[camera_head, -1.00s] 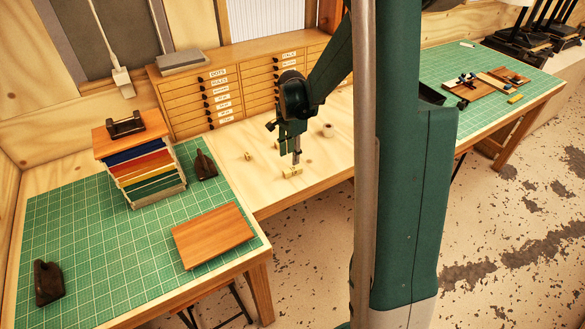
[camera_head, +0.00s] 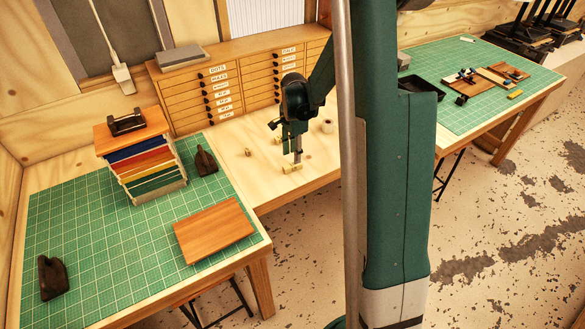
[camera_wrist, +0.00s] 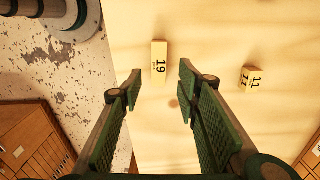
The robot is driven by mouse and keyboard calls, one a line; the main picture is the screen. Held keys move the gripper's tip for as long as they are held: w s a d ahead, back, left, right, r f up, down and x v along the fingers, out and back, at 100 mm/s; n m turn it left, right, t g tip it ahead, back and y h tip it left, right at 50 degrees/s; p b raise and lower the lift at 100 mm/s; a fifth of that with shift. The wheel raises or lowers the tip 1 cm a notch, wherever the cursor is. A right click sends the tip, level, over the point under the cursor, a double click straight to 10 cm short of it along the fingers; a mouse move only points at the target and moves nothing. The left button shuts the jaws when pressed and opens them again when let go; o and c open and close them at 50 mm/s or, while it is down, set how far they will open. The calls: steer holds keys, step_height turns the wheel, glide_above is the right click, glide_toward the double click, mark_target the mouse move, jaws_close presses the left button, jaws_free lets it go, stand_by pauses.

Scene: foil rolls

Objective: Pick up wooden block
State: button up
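A small pale wooden block marked 19 (camera_wrist: 159,62) lies on the light wooden tabletop in the wrist view, just beyond the gap between my fingertips. A second pale block marked 11 (camera_wrist: 251,79) lies to the right, outside my right finger. My gripper (camera_wrist: 160,80) is open, with its two green fingers apart and nothing between them. In the head view my gripper (camera_head: 297,157) points down just above a small block (camera_head: 291,169) near the table's front edge. The tip partly covers this block. Another small block (camera_head: 248,153) lies to the left.
A wooden drawer cabinet (camera_head: 235,87) is behind. A green cutting mat (camera_head: 95,240) at left holds a wooden board (camera_head: 213,231) and a rack (camera_head: 148,172). Bare tabletop surrounds the blocks.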

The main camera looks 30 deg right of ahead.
mark_target(293, 167)
steer(key=shift+f, duration=0.45)
steer(key=shift+s+f+p, duration=0.1)
steer(key=shift+f+p, duration=0.3)
steer(key=shift+f, duration=2.2)
steer(key=shift+c, duration=0.6)
steer(key=c, duration=0.8)
